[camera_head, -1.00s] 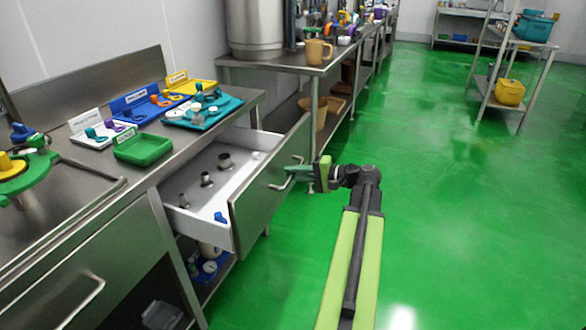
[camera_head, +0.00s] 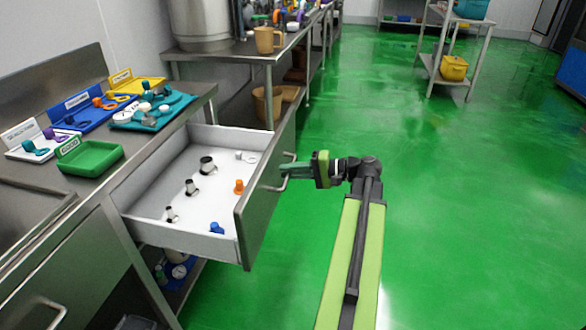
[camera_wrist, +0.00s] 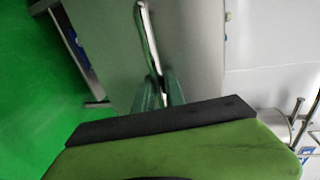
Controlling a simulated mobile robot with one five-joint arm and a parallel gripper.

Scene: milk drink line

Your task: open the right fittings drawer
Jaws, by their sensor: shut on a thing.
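The right fittings drawer (camera_head: 205,145) is pulled well out from under the steel counter. Its white inside holds several dark and metal fittings, an orange piece (camera_head: 239,187) and a blue piece (camera_head: 216,228). Its steel front (camera_head: 258,210) faces right, towards my arm. My gripper (camera_head: 288,171) is shut on the bar handle (camera_head: 273,187) of this drawer. In the wrist view the two green fingers (camera_wrist: 158,92) close around the handle (camera_wrist: 149,40), against the drawer front (camera_wrist: 195,50). The fingertips partly hide the handle.
The counter above carries a green tray (camera_head: 90,158), a blue tray (camera_head: 83,113), a yellow tray (camera_head: 135,86) and a teal tray (camera_head: 152,111). Another drawer handle (camera_head: 40,318) shows at lower left. Green floor (camera_head: 460,200) is clear to the right.

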